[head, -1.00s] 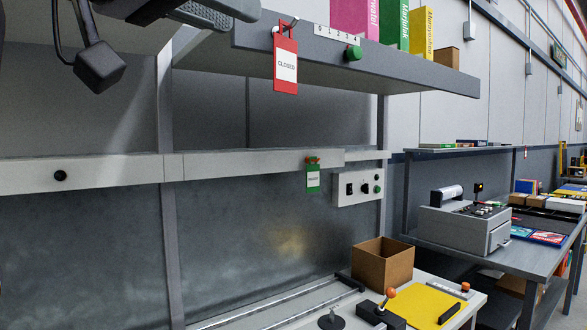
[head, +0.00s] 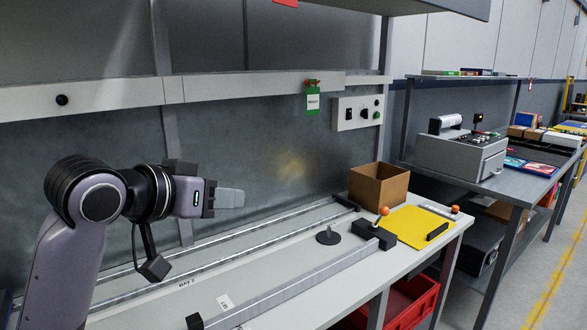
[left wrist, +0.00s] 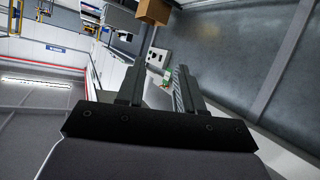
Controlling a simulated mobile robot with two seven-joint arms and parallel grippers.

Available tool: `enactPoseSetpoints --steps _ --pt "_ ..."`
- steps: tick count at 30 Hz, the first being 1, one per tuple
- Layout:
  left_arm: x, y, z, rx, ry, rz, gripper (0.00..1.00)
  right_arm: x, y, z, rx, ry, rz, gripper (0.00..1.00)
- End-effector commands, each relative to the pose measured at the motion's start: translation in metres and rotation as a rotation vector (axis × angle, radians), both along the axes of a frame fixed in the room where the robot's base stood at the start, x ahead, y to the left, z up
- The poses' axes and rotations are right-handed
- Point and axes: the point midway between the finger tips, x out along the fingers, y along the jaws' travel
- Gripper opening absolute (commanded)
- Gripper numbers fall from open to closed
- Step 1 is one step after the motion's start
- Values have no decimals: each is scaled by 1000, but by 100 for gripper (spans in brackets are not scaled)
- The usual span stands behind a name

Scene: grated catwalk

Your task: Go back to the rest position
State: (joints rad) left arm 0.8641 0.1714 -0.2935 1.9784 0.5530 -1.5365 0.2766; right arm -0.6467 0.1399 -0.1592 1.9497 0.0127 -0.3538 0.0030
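My left arm comes up from the lower left in the head view. Its left gripper (head: 229,198) points right, held in free air above the workbench (head: 240,262) and in front of the grey back panel. The left wrist view shows its two dark fingers (left wrist: 160,66) spread apart with nothing between them. A green tag (head: 313,102) hangs on the pale rail, well away from the gripper; it also shows small beyond the fingers in the wrist view. My right arm and gripper are not in view.
On the bench are metal rails, an open cardboard box (head: 379,185), a yellow mat (head: 412,225) and an orange-knobbed lever (head: 384,211). An overhead shelf (head: 400,5) crosses the top. A red crate (head: 410,300) sits below. Floor at right is clear.

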Motion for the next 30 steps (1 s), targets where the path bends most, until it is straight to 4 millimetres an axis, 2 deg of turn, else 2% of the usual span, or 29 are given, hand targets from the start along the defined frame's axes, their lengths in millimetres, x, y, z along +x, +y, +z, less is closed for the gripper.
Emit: enactPoseSetpoints --steps 1,3,8,15,20,24,30 --pt "-4 4 -28 8 38 13 36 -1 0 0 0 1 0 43" --pt "-10 9 -59 22 79 31 36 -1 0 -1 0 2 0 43" --pt "-32 23 -128 60 171 71 36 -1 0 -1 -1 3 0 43" --pt "-84 46 -220 129 319 130 36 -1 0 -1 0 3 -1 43" --pt "-130 62 -272 187 420 165 36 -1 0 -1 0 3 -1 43" --pt "-176 78 -309 244 513 194 36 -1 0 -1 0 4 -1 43" --pt "-243 99 -346 331 638 227 36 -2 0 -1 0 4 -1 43"
